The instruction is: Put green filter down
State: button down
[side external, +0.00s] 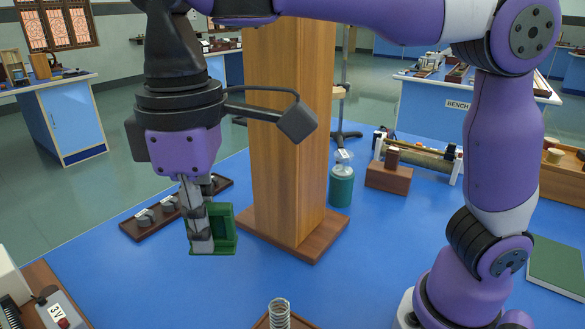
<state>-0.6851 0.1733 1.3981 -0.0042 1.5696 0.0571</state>
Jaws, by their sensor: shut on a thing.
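The green filter (227,232) is a dark green, block-like frame in the side external view, left of the wooden column. My gripper (203,240) points down and is shut on the green filter. The fingers cover the filter's left part. The filter looks roughly upright. I cannot tell whether its bottom edge touches the blue table (165,275) or hangs just above it.
A tall wooden column (290,130) on a square base stands right of the filter. A dark rack (150,222) with small round pieces lies behind left. A green-bodied bottle (341,188) stands behind right.

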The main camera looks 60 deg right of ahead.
jog(key=shift+d+r, duration=0.2)
jog(key=shift+r, duration=0.3)
jog(key=shift+d+r, duration=0.2)
jog(key=shift+r, duration=0.3)
jog(key=s+d+r+m, duration=0.1)
jog(key=d+r+m, duration=0.2)
jog(key=d+m, duration=0.65)
jog(key=s+d+r+m, duration=0.2)
jog(key=d+r+m, duration=0.35)
jog(key=d, duration=0.75)
jog(key=w+d+f, duration=0.1)
jog(key=d+f, duration=0.4)
jog(key=d, duration=0.4)
jog(key=w+d+f, duration=0.2)
jog(key=d+f, duration=0.2)
jog(key=d, duration=0.4)
jog(key=s+a+f+n, duration=0.1)
jog(key=s+a+f, duration=0.1)
jog(key=a, duration=0.9)
jog(key=s+a+f+n, duration=0.2)
jog(key=a+f, duration=0.1)
jog(key=a, duration=0.7)
jog(key=s+a+f+n, duration=0.5)
jog(key=s+a+f, duration=0.25)
jog(key=a, duration=0.45)
send_over(312, 299)
notch_tip(312, 299, down, 7)
jog(key=shift+s+a+f, duration=0.1)
jog(key=shift+f, duration=2.15)
